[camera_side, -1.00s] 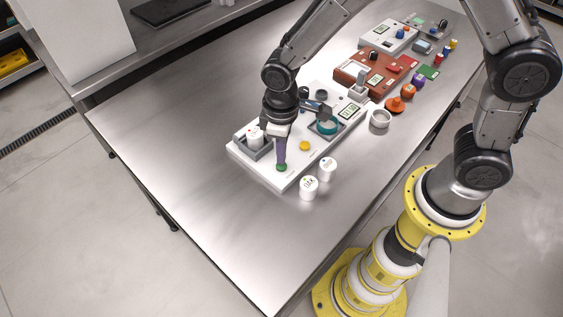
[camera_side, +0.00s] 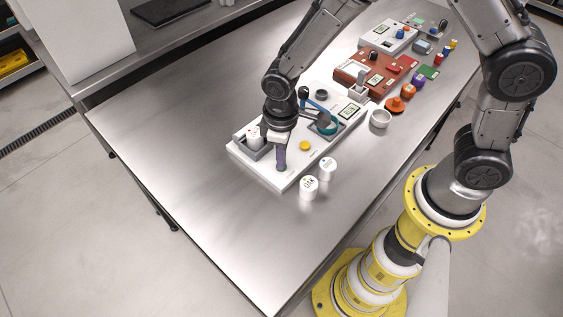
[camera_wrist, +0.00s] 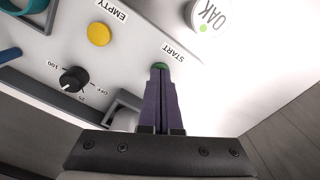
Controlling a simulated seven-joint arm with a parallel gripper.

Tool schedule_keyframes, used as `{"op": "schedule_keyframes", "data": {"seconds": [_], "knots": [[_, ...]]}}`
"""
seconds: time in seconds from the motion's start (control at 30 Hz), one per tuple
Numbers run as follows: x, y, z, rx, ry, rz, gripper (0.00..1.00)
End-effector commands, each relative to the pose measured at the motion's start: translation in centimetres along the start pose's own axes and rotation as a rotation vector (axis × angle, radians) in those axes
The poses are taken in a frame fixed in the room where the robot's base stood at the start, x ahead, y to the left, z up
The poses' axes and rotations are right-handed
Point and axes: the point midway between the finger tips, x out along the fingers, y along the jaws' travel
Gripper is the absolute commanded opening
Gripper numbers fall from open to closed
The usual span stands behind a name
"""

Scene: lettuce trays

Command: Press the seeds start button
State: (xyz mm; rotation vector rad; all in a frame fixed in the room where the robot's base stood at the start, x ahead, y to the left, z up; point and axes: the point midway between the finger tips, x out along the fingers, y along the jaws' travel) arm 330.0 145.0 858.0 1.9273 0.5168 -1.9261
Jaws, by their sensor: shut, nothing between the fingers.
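A white panel (camera_side: 312,158) stands on the steel table. In the wrist view, a green button (camera_wrist: 160,66) sits in it beside the printed word START. My gripper (camera_side: 281,167) points down at the panel's near corner, shut and empty. In the wrist view, my gripper's purple fingertips (camera_wrist: 161,79) overlap the green button, with only its far edge showing. In the side view the fingers hide the button. The tips look to be at or on it; whether it is pushed in cannot be told.
A yellow button (camera_wrist: 98,34) marked EMPTY and a black knob (camera_wrist: 74,80) are on the same panel. White lidded jars (camera_side: 309,188) stand close to its front edge. The table's left part is clear.

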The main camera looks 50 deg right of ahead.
Motion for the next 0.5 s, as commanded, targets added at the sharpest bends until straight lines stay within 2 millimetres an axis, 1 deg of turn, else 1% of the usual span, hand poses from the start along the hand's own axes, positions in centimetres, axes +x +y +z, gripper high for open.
{"op": "schedule_keyframes", "data": {"seconds": [0.27, 0.5], "knots": [[-0.2, 0.0, 0.0, 0.0, 0.0, 0.0, 0.0], [-1.5, 0.0, 0.0, 0.0, 0.001, 0.0, 0.0]]}}
